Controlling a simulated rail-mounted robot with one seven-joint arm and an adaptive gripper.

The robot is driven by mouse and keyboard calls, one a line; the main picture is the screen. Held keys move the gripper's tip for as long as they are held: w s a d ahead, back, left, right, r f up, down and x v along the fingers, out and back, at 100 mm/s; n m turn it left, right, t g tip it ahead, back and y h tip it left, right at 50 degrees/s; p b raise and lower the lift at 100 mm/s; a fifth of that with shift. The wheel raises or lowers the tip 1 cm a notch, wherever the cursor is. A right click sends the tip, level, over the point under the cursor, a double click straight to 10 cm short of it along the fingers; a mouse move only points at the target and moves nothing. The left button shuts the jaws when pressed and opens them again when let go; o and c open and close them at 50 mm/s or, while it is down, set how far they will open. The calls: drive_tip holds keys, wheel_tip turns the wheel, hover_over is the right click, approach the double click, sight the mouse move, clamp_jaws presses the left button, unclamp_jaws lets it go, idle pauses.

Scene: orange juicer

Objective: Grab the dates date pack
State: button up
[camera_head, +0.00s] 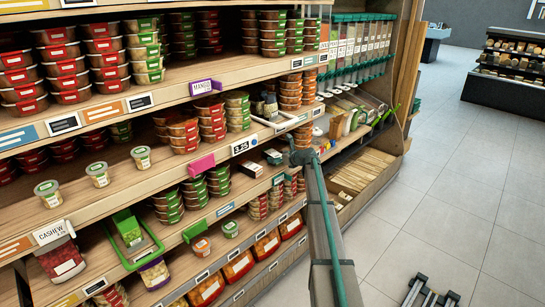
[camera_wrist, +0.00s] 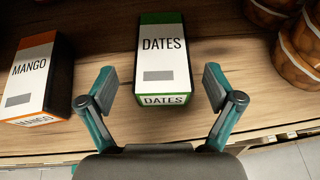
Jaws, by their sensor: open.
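The dates pack (camera_wrist: 163,60) is a box with a white top, green edges and the word DATES, lying on a wooden shelf in the middle of the wrist view. In the head view it is a small box (camera_head: 273,157) just left of my gripper (camera_head: 301,157). In the wrist view my gripper (camera_wrist: 158,88) is open and empty. One finger is on each side of the pack's near end, with a gap on both sides. I cannot tell whether the fingertips are level with the pack.
A mango box (camera_wrist: 32,80) lies left of the dates pack, close to the left finger. Clear round tubs (camera_wrist: 300,50) stand to the right. The shelf's front edge (camera_wrist: 60,150) runs below the pack. More shelves are above and below; the floor (camera_head: 450,190) at right is open.

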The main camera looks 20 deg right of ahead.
sight(269, 152)
drive_tip(key=x, duration=0.4)
drive_tip(key=shift+d+p, duration=0.15)
drive_tip(key=shift+p, duration=0.25)
drive_tip(key=c, duration=1.2)
